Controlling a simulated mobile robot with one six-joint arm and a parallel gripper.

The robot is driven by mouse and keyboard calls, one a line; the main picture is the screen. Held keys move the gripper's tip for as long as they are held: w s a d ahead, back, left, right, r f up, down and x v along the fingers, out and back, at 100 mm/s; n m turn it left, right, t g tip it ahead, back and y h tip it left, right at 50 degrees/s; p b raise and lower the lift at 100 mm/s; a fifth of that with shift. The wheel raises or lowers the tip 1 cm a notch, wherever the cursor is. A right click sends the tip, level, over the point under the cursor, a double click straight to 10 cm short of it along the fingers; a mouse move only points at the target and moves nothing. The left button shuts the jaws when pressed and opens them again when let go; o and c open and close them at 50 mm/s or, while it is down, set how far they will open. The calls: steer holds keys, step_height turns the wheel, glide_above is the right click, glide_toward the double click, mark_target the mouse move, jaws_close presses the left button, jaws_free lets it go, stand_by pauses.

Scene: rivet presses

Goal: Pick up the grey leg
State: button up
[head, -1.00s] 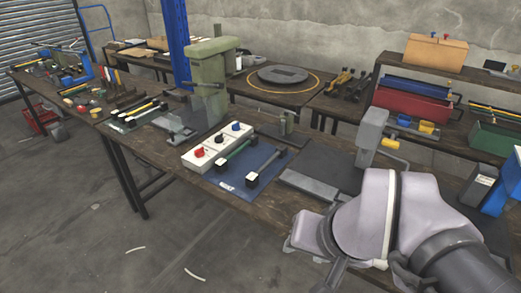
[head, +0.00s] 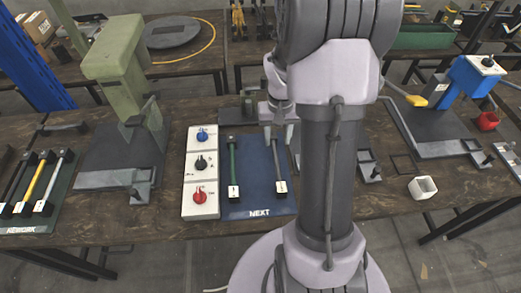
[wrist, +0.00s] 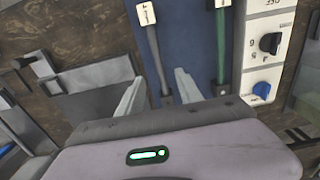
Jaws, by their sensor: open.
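The grey leg (head: 279,164) lies on the blue mat (head: 258,206) marked NEXT, with its white-labelled black end toward the front. In the wrist view the grey leg (wrist: 155,50) runs down between the fingers. My gripper (head: 279,134) is open over the leg's far end. In the wrist view my gripper (wrist: 159,76) has one finger on each side of the leg, and nothing is clamped. I cannot tell the exact height above the mat. The leg's far end is hidden by my gripper.
A green leg (head: 233,165) lies parallel on the same mat, to the left. A white box with blue, black and red knobs (head: 201,172) borders the mat. A green press (head: 128,75) stands further left. My arm covers the bench to the right.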

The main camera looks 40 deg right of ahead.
mark_target(277, 164)
step_height(277, 164, down, 9)
steer(key=b, duration=0.2)
steer(key=shift+s+d+b, duration=0.1)
steer(key=shift+s+b, duration=0.05)
steer(key=shift+b, duration=0.25)
steer(key=f+b, duration=0.2)
steer(key=f, duration=0.1)
steer(key=f+b, duration=0.1)
steer(key=f, duration=0.1)
steer(key=shift+s+f, duration=0.2)
steer(key=shift+s, duration=0.05)
steer(key=shift+r, duration=0.15)
steer(key=shift+c, duration=0.2)
jaws_close()
